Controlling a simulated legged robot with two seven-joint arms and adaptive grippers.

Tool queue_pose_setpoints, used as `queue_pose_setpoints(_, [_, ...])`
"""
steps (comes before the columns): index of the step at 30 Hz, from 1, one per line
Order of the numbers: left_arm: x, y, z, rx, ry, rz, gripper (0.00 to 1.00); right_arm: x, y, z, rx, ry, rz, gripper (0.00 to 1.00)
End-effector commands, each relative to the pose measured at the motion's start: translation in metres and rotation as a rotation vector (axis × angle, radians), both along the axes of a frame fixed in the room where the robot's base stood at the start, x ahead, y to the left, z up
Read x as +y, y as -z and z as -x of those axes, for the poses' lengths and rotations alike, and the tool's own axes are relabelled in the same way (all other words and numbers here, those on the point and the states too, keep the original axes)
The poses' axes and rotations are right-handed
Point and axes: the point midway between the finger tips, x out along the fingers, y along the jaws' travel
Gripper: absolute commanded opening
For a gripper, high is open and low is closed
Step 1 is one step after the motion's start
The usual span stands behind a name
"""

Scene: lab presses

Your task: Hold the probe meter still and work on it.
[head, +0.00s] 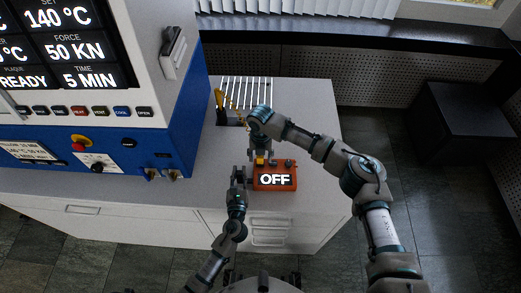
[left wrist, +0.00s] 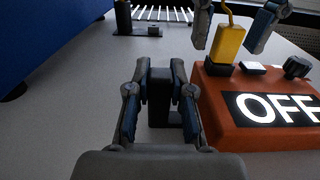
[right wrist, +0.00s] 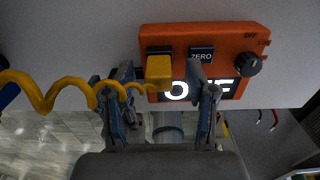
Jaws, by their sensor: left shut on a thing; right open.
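The probe meter (head: 275,184) is an orange box on the light bench top, with its display reading OFF. It also shows in the left wrist view (left wrist: 212,115) and the right wrist view (right wrist: 225,40). My left gripper (head: 238,176) is shut on a dark block (left wrist: 160,110) at the meter's left side. A yellow plug (left wrist: 229,42) with a coiled yellow cable stands at the meter's top left. My right gripper (right wrist: 167,95) is open above the meter, its fingers either side of the plug, apparently not gripping it. A ZERO button (right wrist: 201,53) and dark knob (right wrist: 248,65) are on the meter.
A blue and white press (head: 140,130) with a large display stands at the left. Behind the meter is a yellow-handled probe (head: 219,98) in a dark holder, by a slatted rack (head: 245,90). Bench top right of the meter is clear.

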Motion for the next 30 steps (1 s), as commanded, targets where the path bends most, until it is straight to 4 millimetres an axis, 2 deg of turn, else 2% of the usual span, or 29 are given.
queue_pose_setpoints(9, [0.0000, -0.0012, -0.0003, -0.002, 0.000, 0.002, 0.00, 0.0001, 0.0027, 0.0000, -0.001, 0.000, 0.000, 0.56])
queue_pose_setpoints(16, [-0.0001, -0.0012, -0.0003, -0.002, 0.000, 0.002, 0.00, 0.0002, 0.0025, 0.0000, -0.001, 0.000, 0.000, 0.00])
queue_pose_setpoints(18, [-0.0001, -0.0012, -0.0003, -0.002, 0.000, 0.002, 0.00, 0.0002, 0.0025, 0.0000, 0.000, 0.000, 0.000, 0.00])
queue_pose_setpoints(19, [-0.0001, -0.0012, -0.0003, -0.002, 0.000, 0.002, 0.00, 0.0002, 0.0025, 0.0000, 0.000, 0.000, 0.000, 0.21])
queue_pose_setpoints(21, [-0.0001, -0.0012, -0.0003, -0.002, 0.000, 0.002, 0.00, 0.0002, 0.0024, 0.0000, -0.001, 0.000, 0.000, 0.03])
queue_pose_setpoints(22, [-0.0001, -0.0012, -0.0003, -0.002, 0.000, 0.002, 0.00, 0.0002, 0.0024, 0.0000, 0.000, 0.000, 0.000, 0.00])
queue_pose_setpoints(30, [-0.0001, -0.0013, -0.0003, -0.002, 0.000, 0.002, 0.00, 0.0002, 0.0024, 0.0000, 0.000, 0.000, 0.000, 0.00])
